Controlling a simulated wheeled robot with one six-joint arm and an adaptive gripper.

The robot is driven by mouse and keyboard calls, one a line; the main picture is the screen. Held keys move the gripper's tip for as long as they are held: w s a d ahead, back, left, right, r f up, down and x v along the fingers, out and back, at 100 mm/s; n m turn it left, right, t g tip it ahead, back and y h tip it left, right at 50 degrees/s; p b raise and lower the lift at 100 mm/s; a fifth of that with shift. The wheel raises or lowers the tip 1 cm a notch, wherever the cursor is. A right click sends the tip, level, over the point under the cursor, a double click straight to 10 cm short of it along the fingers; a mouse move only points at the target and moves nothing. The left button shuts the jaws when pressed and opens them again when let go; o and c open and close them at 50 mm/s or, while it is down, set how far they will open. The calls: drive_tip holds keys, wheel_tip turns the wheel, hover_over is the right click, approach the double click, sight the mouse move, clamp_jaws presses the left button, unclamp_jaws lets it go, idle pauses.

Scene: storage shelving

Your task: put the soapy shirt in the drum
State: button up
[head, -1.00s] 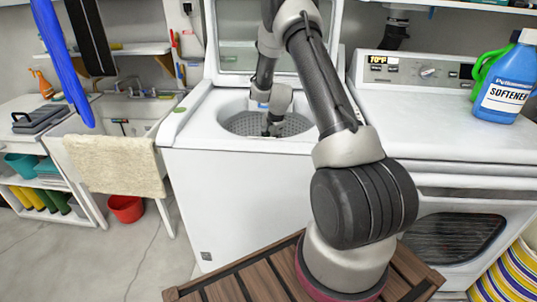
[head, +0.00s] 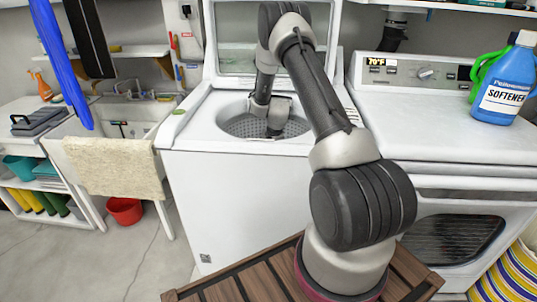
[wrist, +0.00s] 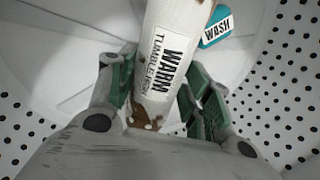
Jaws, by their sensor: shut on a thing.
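The shirt (wrist: 178,40) is a white roll in the wrist view, with a printed care label, brown stains and small white suds at its lower end. A teal tag reading "WASH" (wrist: 216,27) is beside it. My gripper (wrist: 157,100) is shut on the shirt, with green-padded fingers on either side of it. In the head view my gripper (head: 275,130) reaches down into the drum (head: 238,123) of the open top-loading washer. The perforated drum wall (wrist: 280,90) surrounds it in the wrist view. I cannot make out the shirt in the head view.
The washer's lid (head: 228,45) stands open behind the drum. A dryer (head: 440,125) stands to the right, with a blue softener jug (head: 504,90) on top. A sink (head: 125,112) with a hanging towel (head: 118,167) is to the left.

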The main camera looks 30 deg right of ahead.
drive_tip(key=o, duration=1.1)
drive_tip(key=shift+r, duration=0.1)
drive_tip(key=shift+r, duration=0.35)
drive_tip(key=s+a+r+n, duration=0.25)
drive_tip(key=s+r, duration=0.35)
drive_tip(key=r, duration=0.6)
drive_tip(key=s+a+r+n, duration=0.25)
drive_tip(key=s+r, duration=0.25)
drive_tip(key=r, duration=0.6)
drive_tip(key=s+a+r+n, duration=0.25)
drive_tip(key=s+r, duration=0.35)
drive_tip(key=r, duration=0.6)
drive_tip(key=s+a+r+n, duration=0.1)
drive_tip(key=s+n, duration=0.3)
drive_tip(key=s, duration=0.8)
drive_tip(key=s+a+r+n+t, duration=0.1)
drive_tip(key=s+r+n, duration=0.3)
drive_tip(key=s, duration=0.7)
drive_tip(key=shift+s+a+h, duration=0.3)
drive_tip(key=shift+s+a, duration=0.05)
drive_tip(key=shift+a, duration=0.25)
